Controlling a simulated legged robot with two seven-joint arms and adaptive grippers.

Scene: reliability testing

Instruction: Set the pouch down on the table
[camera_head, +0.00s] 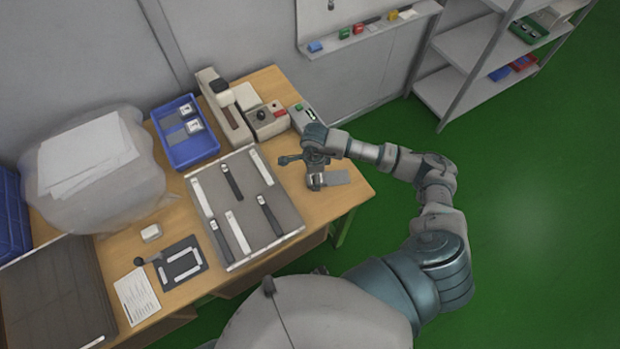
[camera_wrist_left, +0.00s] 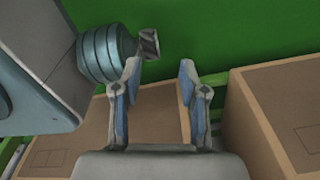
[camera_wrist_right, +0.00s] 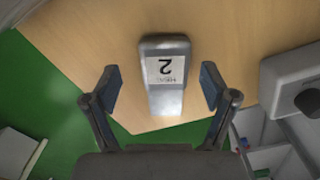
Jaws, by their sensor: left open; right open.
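My right gripper (camera_wrist_right: 160,72) is open, with one finger on each side of the pouch and visible gaps between. In the head view the right gripper (camera_head: 300,174) is above the right end of the table. My left gripper (camera_wrist_left: 160,66) is open and empty; the head view does not show it.
A grey tray (camera_head: 285,212) with several strips fills the middle of the table. A blue bin (camera_head: 195,153), a tester (camera_head: 267,118) and a clear bag of papers (camera_head: 150,185) stand around it. Cardboard boxes (camera_wrist_left: 275,105) are below my left gripper.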

